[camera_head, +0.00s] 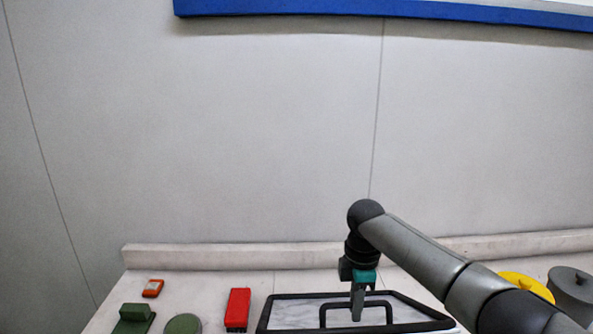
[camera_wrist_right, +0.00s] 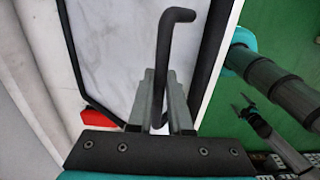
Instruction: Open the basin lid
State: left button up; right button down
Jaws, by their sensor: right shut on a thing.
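The basin lid (camera_head: 290,315) is a pale, marbled panel with a black rim, lying on the counter at the bottom of the head view. It also shows in the right wrist view (camera_wrist_right: 110,45). A black bar handle (camera_head: 340,303) stands on it. My right gripper (camera_head: 357,312) comes down over the lid from the right and is shut on the handle, which runs between its fingers in the right wrist view (camera_wrist_right: 162,60). The lower edge of the lid is cut off in the head view. What looks like my left gripper (camera_wrist_right: 245,104) shows small in the right wrist view, its jaws unclear.
A red brush-like block (camera_head: 238,309), a small orange object (camera_head: 153,288) and green objects (camera_head: 134,318) sit left of the lid. A yellow item (camera_head: 525,286) and a grey lidded pot (camera_head: 571,283) stand at right. A low ledge (camera_head: 230,257) runs along the wall behind.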

jog(key=shift+w+a+r+b, duration=0.1)
jog(key=shift+w+r+b, duration=0.95)
jog(key=shift+w, duration=0.2)
jog(key=shift+w+r, duration=0.35)
jog(key=shift+r, duration=0.05)
grip_release()
notch_tip(320, 180, up, 9)
jog(key=p, duration=0.9)
jog(key=shift+p, duration=0.3)
